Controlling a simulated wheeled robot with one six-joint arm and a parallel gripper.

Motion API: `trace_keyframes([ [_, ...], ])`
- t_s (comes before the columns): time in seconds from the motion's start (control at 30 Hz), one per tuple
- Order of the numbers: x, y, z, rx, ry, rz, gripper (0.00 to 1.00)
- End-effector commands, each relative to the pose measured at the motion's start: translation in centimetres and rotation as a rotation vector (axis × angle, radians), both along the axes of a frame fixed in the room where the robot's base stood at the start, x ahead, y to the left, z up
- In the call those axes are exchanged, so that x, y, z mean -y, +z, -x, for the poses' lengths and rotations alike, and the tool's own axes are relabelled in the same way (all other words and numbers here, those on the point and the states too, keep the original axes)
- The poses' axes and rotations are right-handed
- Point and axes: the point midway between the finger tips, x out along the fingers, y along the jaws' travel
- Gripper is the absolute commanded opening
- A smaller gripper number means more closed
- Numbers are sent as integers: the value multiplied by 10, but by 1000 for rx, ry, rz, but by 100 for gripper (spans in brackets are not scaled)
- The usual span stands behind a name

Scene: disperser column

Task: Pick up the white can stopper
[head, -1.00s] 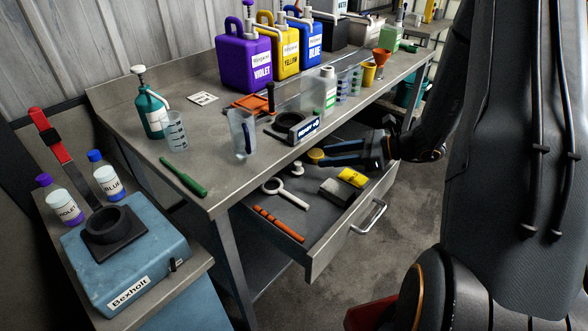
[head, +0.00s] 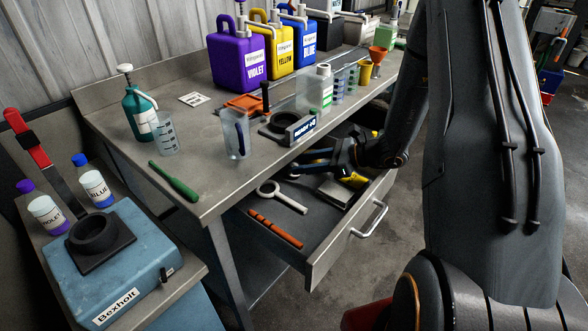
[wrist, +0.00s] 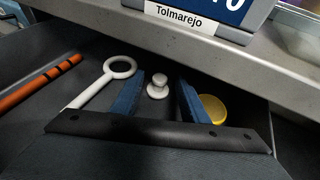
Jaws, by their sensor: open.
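The white can stopper (wrist: 158,88), a small round knob on a wider base, sits in the open drawer in the wrist view. It is upright and appears between the two blue fingers of my gripper (wrist: 160,97), with a visible gap on each side. The fingers are apart and hold nothing. In the head view my gripper (head: 309,166) is low over the drawer, under the bench's front edge, and I cannot make out the stopper clearly there.
The drawer (head: 335,244) also holds a white ring-handled tool (wrist: 103,80), an orange bar (wrist: 36,86) and a yellow round item (wrist: 213,108) just right of the right finger. The bench edge (wrist: 170,30) overhangs the drawer's back.

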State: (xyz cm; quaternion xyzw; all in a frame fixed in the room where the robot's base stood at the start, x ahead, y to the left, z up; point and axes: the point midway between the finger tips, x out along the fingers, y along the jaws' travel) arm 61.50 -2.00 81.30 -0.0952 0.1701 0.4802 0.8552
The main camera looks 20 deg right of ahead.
Motion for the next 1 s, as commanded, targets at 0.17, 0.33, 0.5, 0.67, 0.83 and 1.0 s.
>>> trace_keyframes([
  [0.17,-12,-6,-7,-1,-1,1,40],
  [0.33,-13,-7,-8,-1,-2,1,40],
  [0.5,-12,-7,-8,-1,-2,1,24],
  [0.67,-12,-7,-8,-1,-2,1,0],
  [0.83,-12,-7,-8,0,-2,0,0],
  [1.0,-12,-6,-8,1,-2,0,0],
])
